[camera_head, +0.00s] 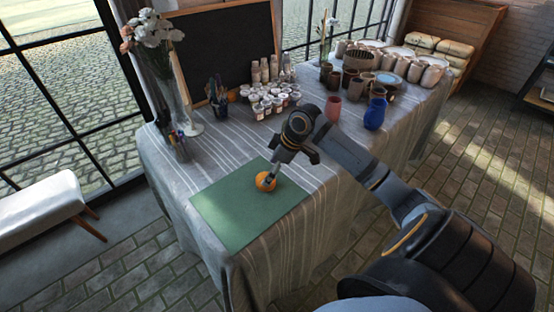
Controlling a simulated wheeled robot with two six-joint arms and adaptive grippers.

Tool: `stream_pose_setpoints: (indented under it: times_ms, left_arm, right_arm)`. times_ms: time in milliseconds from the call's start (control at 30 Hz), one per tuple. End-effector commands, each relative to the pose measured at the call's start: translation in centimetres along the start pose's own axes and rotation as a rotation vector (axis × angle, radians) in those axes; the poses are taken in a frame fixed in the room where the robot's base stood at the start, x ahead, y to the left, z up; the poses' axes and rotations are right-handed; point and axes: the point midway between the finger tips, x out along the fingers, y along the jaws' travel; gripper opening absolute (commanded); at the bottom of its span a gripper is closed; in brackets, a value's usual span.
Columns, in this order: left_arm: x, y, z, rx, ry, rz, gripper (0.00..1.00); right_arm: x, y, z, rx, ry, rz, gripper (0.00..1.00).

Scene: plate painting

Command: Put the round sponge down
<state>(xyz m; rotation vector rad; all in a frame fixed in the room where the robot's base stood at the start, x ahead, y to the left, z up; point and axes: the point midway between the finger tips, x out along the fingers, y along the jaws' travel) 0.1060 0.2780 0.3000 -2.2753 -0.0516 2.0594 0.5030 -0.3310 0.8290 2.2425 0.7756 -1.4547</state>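The round sponge (263,184) is orange and sits low at the right part of the green mat (232,222), on or just above it; I cannot tell if it touches. My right gripper (269,178) comes down from the upper right, with its narrow fingertips at the top of the sponge. The fingers look closed on it, though they are small in this view and partly hide its top. My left gripper is not in view.
Behind the mat on the striped tablecloth (198,172) stand paint jars (268,105), a brush holder (218,97) and a tall flower vase (172,92). A red cup (333,108) and blue vase (375,113) stand beyond my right arm. The mat's left part is clear.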

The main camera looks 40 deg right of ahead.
Motion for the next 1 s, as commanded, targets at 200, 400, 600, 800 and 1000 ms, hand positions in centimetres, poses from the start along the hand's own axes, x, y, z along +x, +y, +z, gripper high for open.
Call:
stream_pose_setpoints:
  times_ms: [200, 400, 600, 800, 1000]
  left_arm:
    - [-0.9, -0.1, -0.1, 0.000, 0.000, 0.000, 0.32]
    - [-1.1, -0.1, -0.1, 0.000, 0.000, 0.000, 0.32]
    - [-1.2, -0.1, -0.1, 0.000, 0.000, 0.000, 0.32]
    - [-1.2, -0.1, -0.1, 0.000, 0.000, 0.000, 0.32]
    - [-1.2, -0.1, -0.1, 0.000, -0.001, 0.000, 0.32]
  right_arm:
    - [-4.9, 0.1, 0.1, -0.002, -0.007, 0.005, 0.81]
    - [-6.7, 0.1, 0.1, -0.001, -0.002, 0.002, 0.81]
    - [-7.2, 0.0, 0.0, 0.001, 0.000, 0.000, 0.81]
    - [-7.2, 0.0, 0.0, 0.001, 0.001, -0.001, 0.81]
    - [-7.2, 0.0, 0.0, 0.001, 0.001, -0.001, 0.81]
